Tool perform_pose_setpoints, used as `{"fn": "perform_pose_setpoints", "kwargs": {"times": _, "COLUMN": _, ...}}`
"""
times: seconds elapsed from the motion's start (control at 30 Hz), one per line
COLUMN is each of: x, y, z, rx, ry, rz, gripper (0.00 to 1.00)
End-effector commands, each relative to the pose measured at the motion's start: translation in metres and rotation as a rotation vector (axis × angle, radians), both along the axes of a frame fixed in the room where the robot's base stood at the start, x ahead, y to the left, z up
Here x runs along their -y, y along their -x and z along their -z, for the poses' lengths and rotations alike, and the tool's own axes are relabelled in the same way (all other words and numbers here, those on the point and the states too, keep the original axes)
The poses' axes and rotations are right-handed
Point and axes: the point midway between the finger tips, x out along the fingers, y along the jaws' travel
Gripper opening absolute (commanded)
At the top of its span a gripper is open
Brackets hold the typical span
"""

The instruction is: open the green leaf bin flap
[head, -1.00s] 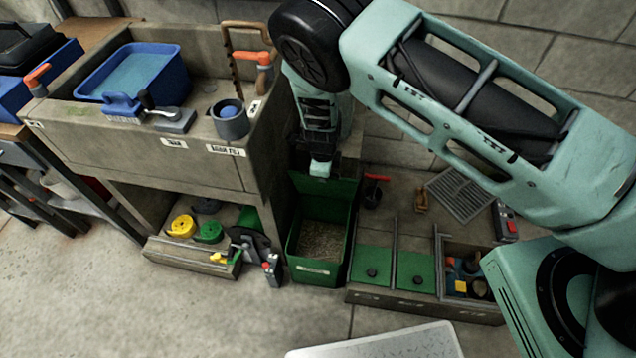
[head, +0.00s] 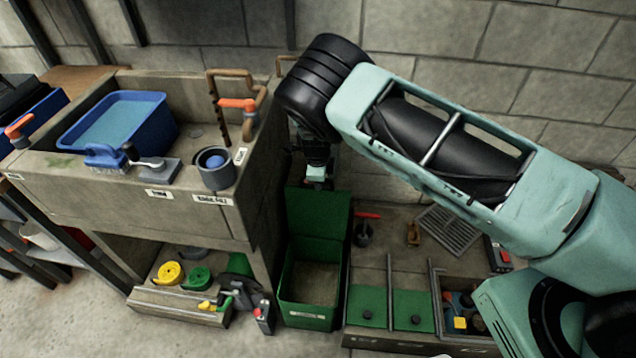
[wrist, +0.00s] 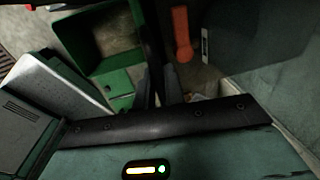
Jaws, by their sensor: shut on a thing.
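The green leaf bin (head: 306,314) stands on the floor between the stone sink unit and the low tray at right. Its green flap (head: 318,217) is raised and stands roughly upright at the bin's back, so brown litter shows inside. My gripper (head: 318,182) is at the flap's top edge, pointing down, and is shut on it; its fingertips are small and partly hidden in the head view. In the wrist view the bin (wrist: 118,82) shows at upper left, and my fingers (wrist: 157,88) close around a dark thin edge, probably the flap seen edge-on.
The sink unit (head: 130,215) rises close at left, with a blue basin (head: 75,150) and a grey cup (head: 214,180) on it. Yellow and green coils (head: 182,276) lie below. The compartmented tray (head: 345,338) borders the bin at right. A block wall stands behind.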

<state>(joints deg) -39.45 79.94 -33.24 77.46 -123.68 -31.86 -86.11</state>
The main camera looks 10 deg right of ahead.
Motion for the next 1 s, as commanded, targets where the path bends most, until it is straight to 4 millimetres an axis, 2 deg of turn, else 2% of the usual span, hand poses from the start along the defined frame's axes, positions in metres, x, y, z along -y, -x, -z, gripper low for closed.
{"fn": "perform_pose_setpoints", "kwargs": {"times": 0.2, "x": -0.001, "y": 0.000, "z": 0.000, "rx": 0.002, "ry": -0.002, "rz": 0.000, "gripper": 0.00}}
{"fn": "perform_pose_setpoints", "kwargs": {"times": 0.23, "x": -0.001, "y": 0.000, "z": 0.000, "rx": 0.002, "ry": -0.002, "rz": 0.000, "gripper": 0.20}}
{"fn": "perform_pose_setpoints", "kwargs": {"times": 0.27, "x": -0.001, "y": 0.000, "z": 0.000, "rx": 0.002, "ry": -0.002, "rz": 0.000, "gripper": 0.28}}
{"fn": "perform_pose_setpoints", "kwargs": {"times": 0.63, "x": -0.001, "y": 0.000, "z": -0.005, "rx": 0.001, "ry": -0.001, "rz": 0.000, "gripper": 0.28}}
{"fn": "perform_pose_setpoints", "kwargs": {"times": 0.77, "x": -0.003, "y": 0.002, "z": -0.022, "rx": 0.002, "ry": -0.001, "rz": -0.001, "gripper": 0.28}}
{"fn": "perform_pose_setpoints", "kwargs": {"times": 1.0, "x": -0.005, "y": 0.010, "z": -0.076, "rx": 0.003, "ry": -0.002, "rz": -0.001, "gripper": 0.28}}
